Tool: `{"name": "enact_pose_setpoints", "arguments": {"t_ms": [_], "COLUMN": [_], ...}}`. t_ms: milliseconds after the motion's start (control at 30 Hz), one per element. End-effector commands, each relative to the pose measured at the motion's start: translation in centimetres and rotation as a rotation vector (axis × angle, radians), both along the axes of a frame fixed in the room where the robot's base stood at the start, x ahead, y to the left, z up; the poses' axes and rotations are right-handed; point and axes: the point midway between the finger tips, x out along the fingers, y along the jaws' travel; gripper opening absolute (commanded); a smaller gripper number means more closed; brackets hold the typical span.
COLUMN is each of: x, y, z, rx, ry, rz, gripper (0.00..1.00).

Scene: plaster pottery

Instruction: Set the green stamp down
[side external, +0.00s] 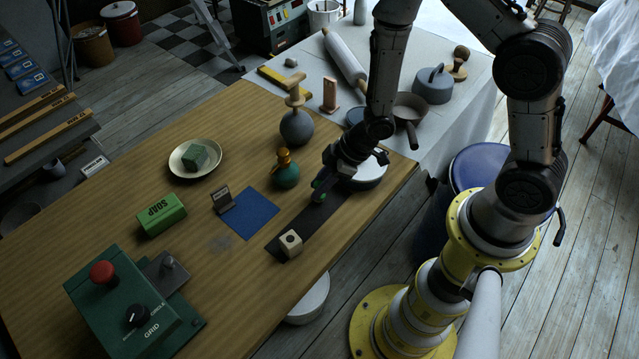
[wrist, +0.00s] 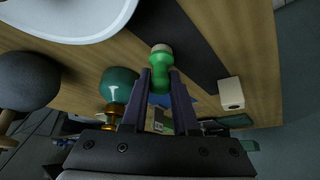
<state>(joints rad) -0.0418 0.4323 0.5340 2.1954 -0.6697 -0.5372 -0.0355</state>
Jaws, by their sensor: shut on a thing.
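The green stamp (wrist: 160,62) is upright between the fingers of my gripper (wrist: 160,78) in the wrist view, with a pale round end beyond the fingertips. In the side view the stamp (side external: 318,185) shows as a small green piece under my gripper (side external: 322,180), partly covered by the fingers. My gripper is shut on it, over or at the far part of a dark strip (side external: 326,212) on the wooden table. I cannot tell whether the stamp touches the strip.
A pale wooden block with a hole (side external: 290,243) sits on the strip's near end. A green bottle with an amber top (side external: 285,172) stands left of my gripper. A blue square (side external: 250,213) lies nearby. A round white-rimmed dish (side external: 368,172) is close on the right.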

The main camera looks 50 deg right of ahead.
Motion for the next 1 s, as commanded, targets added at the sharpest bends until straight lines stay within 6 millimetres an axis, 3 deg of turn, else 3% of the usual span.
{"name": "enact_pose_setpoints", "arguments": {"t_ms": [233, 267, 400, 767, 1000], "x": [0.0, 0.0, 0.0, 0.0, -1.1], "y": [0.0, 0.0, 0.0, 0.0, -1.2], "z": [-0.3, -0.3, -0.3, 0.0, 3.1], "rx": [0.0, 0.0, 0.0, 0.0, 0.0], "ry": [0.001, 0.0, 0.0, -0.001, -0.005], "rz": [0.0, 0.0, 0.0, 0.0, -0.002], "gripper": [0.0, 0.31, 0.57, 0.58, 0.58]}}
